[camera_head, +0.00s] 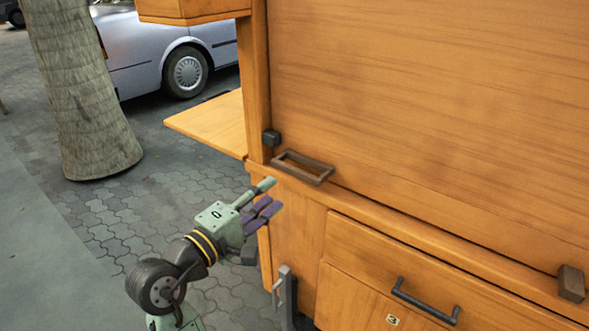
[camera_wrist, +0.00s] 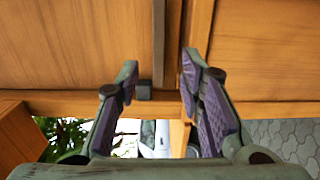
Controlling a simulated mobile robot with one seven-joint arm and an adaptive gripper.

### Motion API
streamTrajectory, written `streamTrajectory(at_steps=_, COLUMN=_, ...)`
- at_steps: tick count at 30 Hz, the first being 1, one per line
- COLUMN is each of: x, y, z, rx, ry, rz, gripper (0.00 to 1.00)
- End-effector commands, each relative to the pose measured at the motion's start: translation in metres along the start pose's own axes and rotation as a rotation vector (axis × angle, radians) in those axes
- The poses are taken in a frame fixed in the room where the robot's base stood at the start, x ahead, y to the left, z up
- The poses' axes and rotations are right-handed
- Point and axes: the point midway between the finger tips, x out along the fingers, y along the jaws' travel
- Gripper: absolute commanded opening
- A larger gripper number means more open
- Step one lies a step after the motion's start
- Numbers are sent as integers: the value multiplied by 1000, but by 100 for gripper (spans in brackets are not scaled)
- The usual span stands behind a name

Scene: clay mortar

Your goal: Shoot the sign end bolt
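My gripper (camera_head: 267,197) is in front of the left edge of the wooden stall, below its ledge. In the wrist view my gripper (camera_wrist: 158,80) is open, its purple-padded fingers apart with nothing held between them. A small dark block (camera_head: 271,138) sits at the left corner post, above the gripper. A small dark block also shows between the fingertips in the wrist view (camera_wrist: 144,90), beyond them. A grey metal upright with a lever (camera_head: 287,297) is low on the stall front. I cannot tell which fitting is the sign end bolt.
A brown rectangular frame handle (camera_head: 303,167) lies on the ledge. A drawer with a dark handle (camera_head: 425,301) is at lower right, and another dark block (camera_head: 571,283) is at far right. A side shelf (camera_head: 212,122) sticks out left.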

Motion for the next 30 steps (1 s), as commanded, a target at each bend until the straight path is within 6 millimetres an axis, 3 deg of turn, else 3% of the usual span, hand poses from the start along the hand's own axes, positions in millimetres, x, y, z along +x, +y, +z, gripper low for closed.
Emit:
streamTrajectory(at_steps=9, x=59, y=3, z=0, rx=4, ry=-1, rz=1, gripper=35)
streamTrajectory(at_steps=15, x=88, y=2, z=-1, rx=5, ry=2, rz=1, gripper=35)
streamTrajectory(at_steps=28, x=99, y=1, z=-1, rx=7, ry=5, rz=2, gripper=35)
streamTrajectory(at_steps=30, x=98, y=1, z=-1, rx=7, ry=5, rz=2, gripper=31)
